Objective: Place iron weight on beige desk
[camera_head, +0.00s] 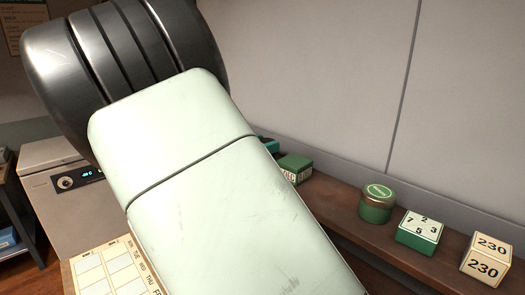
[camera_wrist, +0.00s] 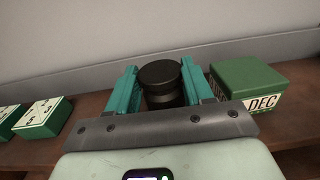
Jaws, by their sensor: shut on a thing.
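The iron weight (camera_wrist: 161,82) is a dark, round, cylindrical piece with a flat top, seen in the wrist view. My gripper (camera_wrist: 160,70) is shut on it, with one teal finger on each side. The weight's lower part is hidden behind the gripper's body, so I cannot tell whether it touches the wooden shelf (camera_wrist: 90,112). In the head view my arm covers the weight, and only a bit of teal finger (camera_head: 270,146) shows past its edge. I cannot clearly make out the beige desk in either view.
On the shelf, a green DEC block (camera_wrist: 248,82) sits close to the right finger. A green jar (camera_head: 376,207), a green-and-white number block (camera_head: 420,231) and a cream 230 block (camera_head: 487,260) stand further along. A calendar sheet (camera_head: 115,270) and a pale appliance (camera_head: 55,160) are at left.

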